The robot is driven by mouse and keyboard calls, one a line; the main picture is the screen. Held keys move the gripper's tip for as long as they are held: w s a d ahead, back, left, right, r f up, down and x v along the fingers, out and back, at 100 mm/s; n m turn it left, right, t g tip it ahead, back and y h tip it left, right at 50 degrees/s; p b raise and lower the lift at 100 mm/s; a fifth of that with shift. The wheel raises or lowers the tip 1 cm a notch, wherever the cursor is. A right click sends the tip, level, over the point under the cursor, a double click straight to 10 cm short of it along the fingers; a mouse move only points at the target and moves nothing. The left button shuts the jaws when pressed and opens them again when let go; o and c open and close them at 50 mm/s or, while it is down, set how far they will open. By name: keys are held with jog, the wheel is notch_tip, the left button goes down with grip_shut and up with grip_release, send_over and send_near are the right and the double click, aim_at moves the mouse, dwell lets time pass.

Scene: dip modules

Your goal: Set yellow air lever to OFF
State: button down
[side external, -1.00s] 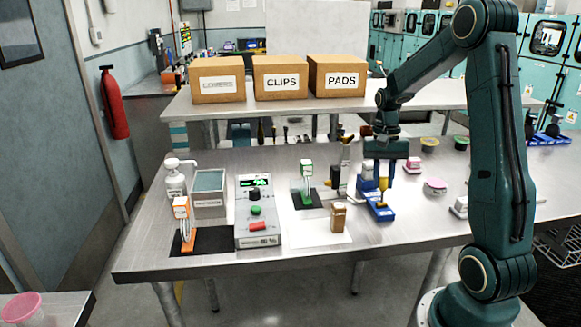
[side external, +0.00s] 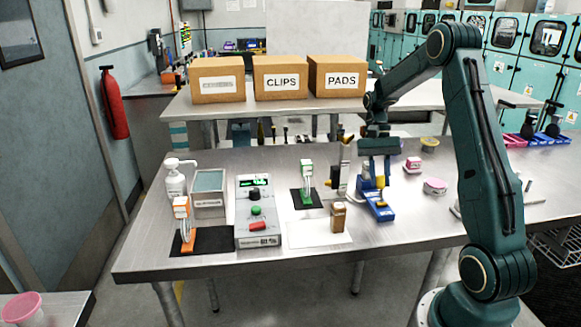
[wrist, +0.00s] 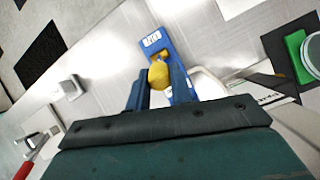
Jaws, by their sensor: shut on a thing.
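The yellow air lever shows its rounded yellow knob (wrist: 158,76) in the wrist view, between the two blue fingers of my gripper (wrist: 158,88). The fingers are shut on the knob. The lever's blue base (wrist: 152,43) lies beyond it with a white label too small to read. In the side view the blue base (side external: 381,213) lies on the bench, with my gripper (side external: 377,178) pointing down at its far part. The lever is partly hidden by the fingers there, so I cannot tell its exact angle.
A brown block (side external: 338,217) and a black-and-tan upright device (side external: 344,168) stand left of the blue base. A grey control box (side external: 257,232) is farther left. Bare bench shows in front.

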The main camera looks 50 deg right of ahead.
jog(key=c, duration=1.2)
grip_release()
jog(key=shift+c, duration=0.2)
jog(key=shift+s+a+r, duration=0.1)
jog(key=shift+a, duration=0.05)
